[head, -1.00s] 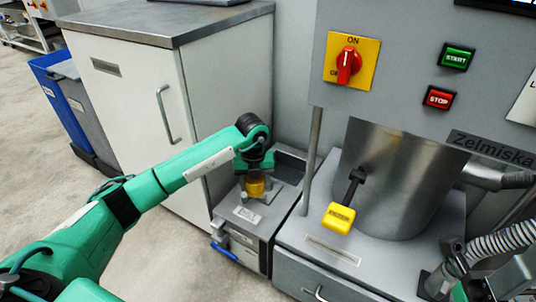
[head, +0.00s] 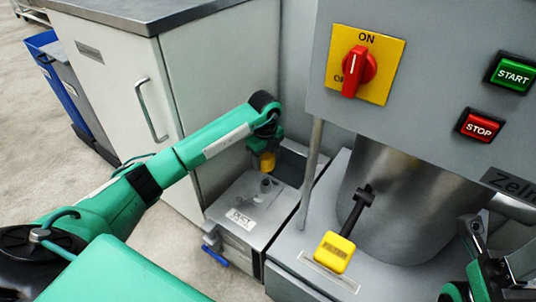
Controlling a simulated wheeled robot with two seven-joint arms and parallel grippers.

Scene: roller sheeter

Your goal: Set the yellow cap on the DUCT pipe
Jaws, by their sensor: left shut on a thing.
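The yellow cap (head: 268,161) is in my left gripper (head: 268,150), which is shut on it and points down near the cabinet side. The DUCT pipe (head: 265,184) is a short grey stub on top of the low grey box with the DUCT label (head: 240,218). In the picture the cap shows just above and behind the pipe, apart from it. The exact height gap is hard to tell. The gripper's fingers are mostly hidden by the wrist. Part of my right arm and gripper (head: 478,262) shows at the lower right edge; its jaws cannot be made out.
A metal machine with a red ON/OFF switch (head: 352,70) and START (head: 513,74) and STOP (head: 479,126) buttons stands right. A yellow-ended lever (head: 335,252) juts forward. A thin post (head: 312,170) stands beside the box. A white cabinet (head: 215,80) is behind; a blue-handled valve (head: 215,256) is in front.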

